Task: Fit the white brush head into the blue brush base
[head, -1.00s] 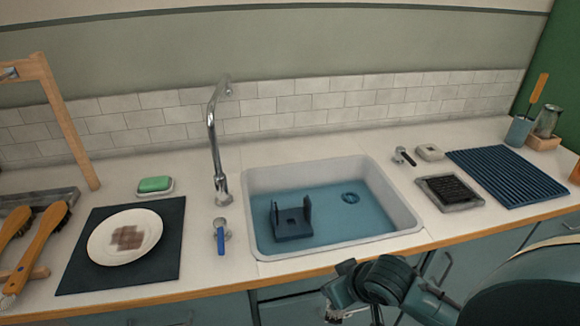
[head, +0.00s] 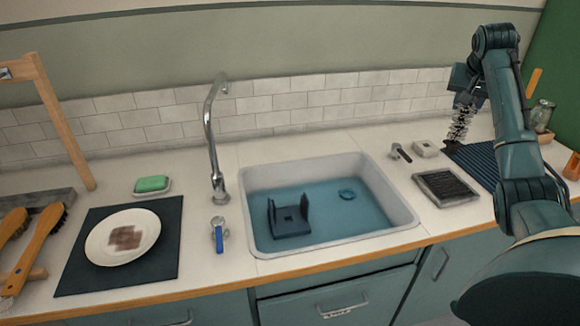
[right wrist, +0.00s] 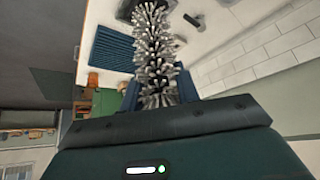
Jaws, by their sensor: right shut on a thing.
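The white brush head (head: 460,124) is a bristly, spiral-looking piece hanging below my right gripper (head: 464,96), high over the counter's right side. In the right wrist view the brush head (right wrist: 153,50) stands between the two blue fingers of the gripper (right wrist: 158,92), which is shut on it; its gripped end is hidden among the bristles. A dark blue piece with two uprights and a small slot, which looks like the blue brush base (head: 291,222), sits in the sink at the left. My right gripper is well up and right of it. My left gripper is not in view.
The sink (head: 405,222) has a rim and a tall faucet (head: 212,150) behind its left side. A grey tray (head: 470,197) and a ribbed blue mat (head: 480,170) lie to its right. A plate (head: 95,245) on a dark mat and wooden brushes (head: 30,255) are left.

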